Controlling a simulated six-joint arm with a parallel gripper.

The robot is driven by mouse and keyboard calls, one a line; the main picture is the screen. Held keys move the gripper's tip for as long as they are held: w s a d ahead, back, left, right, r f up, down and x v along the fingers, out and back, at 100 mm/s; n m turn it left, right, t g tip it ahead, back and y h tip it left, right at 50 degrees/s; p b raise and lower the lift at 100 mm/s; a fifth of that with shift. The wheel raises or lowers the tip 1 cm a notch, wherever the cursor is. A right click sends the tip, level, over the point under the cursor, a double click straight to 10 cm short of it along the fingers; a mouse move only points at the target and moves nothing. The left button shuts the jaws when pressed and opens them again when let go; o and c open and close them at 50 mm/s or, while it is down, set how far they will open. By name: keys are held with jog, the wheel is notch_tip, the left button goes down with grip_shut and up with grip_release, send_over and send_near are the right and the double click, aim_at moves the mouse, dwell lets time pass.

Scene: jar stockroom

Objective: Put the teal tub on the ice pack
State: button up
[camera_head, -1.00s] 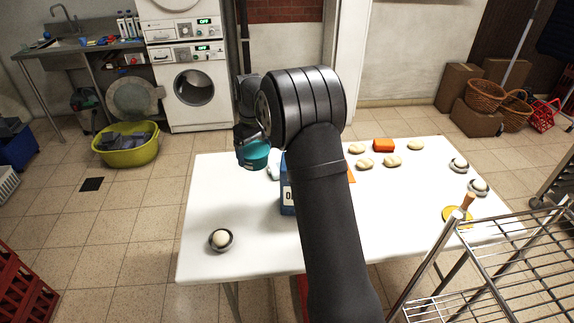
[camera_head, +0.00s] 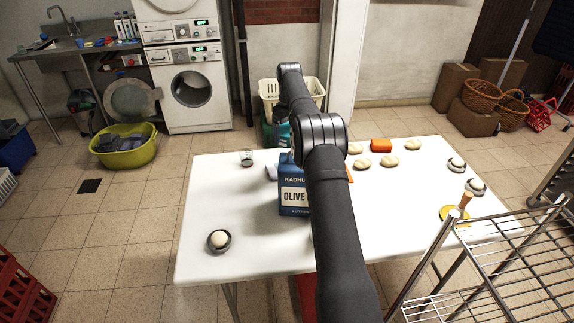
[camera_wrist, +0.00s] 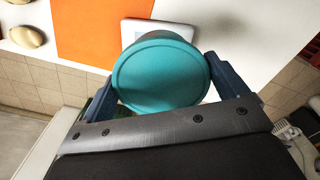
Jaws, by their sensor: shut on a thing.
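The teal tub (camera_wrist: 162,76) is between the two blue fingers of my gripper (camera_wrist: 160,69) in the wrist view, its round lid facing the camera. My gripper is shut on it. A pale, round-cornered slab (camera_wrist: 133,27), which looks like the ice pack, lies on the white table beyond the tub, beside an orange sheet. In the head view my arm hides the gripper's fingers, and I cannot make out the tub surely.
A wire rack (camera_head: 480,250) stands at front right.

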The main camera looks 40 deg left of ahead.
notch_tip(320, 180, down, 13)
jog(key=shift+r, duration=0.1)
dwell(0.5)
jog(key=o, duration=0.9)
jog(key=shift+f, duration=0.2)
notch_tip(320, 180, up, 12)
jog(key=shift+r, duration=0.15)
jog(key=shift+f, duration=3.6)
